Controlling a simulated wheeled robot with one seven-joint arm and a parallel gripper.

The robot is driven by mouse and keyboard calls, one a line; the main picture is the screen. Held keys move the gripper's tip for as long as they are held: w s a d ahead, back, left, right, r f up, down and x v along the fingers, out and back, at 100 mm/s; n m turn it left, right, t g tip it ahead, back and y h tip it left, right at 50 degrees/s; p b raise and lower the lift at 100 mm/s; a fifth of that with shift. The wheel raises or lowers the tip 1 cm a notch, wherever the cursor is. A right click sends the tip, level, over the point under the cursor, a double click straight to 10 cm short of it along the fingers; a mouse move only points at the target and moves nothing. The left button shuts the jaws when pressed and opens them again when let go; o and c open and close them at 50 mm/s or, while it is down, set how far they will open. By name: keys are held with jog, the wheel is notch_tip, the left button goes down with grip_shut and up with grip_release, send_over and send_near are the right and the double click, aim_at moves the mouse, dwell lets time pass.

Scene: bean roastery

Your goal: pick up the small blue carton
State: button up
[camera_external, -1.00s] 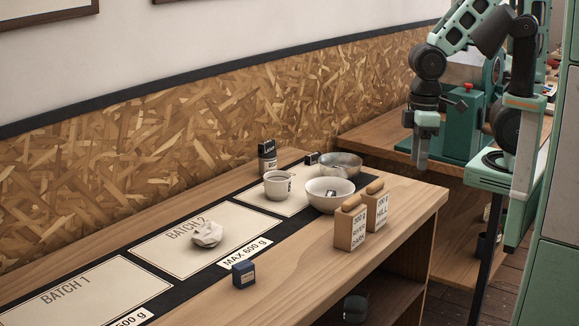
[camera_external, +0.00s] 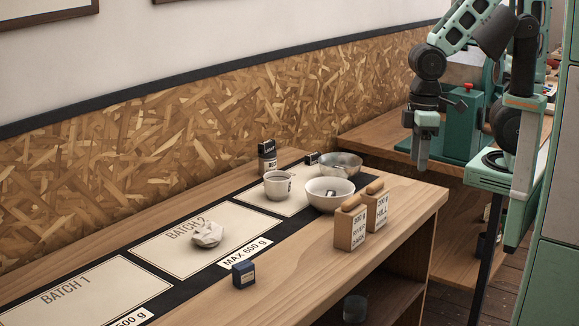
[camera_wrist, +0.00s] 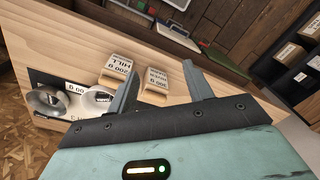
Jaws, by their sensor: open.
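The small blue carton (camera_external: 243,274) stands upright on the wooden counter, near its front edge, below the "MAX 600 g" label in the outside view. I cannot make it out in the wrist view. My gripper (camera_external: 422,158) hangs pointing down past the right end of the counter, far to the right of the carton and above it. It also shows in the wrist view (camera_wrist: 160,82), where its two fingers stand apart with nothing held between them.
The "BATCH 1" field (camera_external: 90,300) is clear.

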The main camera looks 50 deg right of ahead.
jog(key=m+y+p, duration=0.7)
jog(key=m+y, duration=0.3)
jog(key=m, duration=1)
send_near(246, 263)
jog(key=s+d+r, duration=0.1)
jog(key=s+r, duration=0.3)
jog(key=s, duration=0.3)
jog(key=w+a+m+t+y+p, duration=0.1)
jog(key=w+a+m+t+y, duration=0.2)
jog(key=w+m, duration=0.4)
jog(key=shift+m, duration=0.5)
jog(key=f+b, duration=0.1)
jog(key=f, duration=0.1)
jog(key=f+b, duration=0.2)
jog(key=f, duration=0.1)
jog(key=s+f+b, duration=0.1)
jog(key=f+b, duration=0.1)
jog(key=f, duration=0.1)
jog(key=shift+f, duration=0.15)
jog(key=shift+a, duration=0.5)
jog(key=shift+b+x, duration=1.15)
jog(key=shift+x, duration=2)
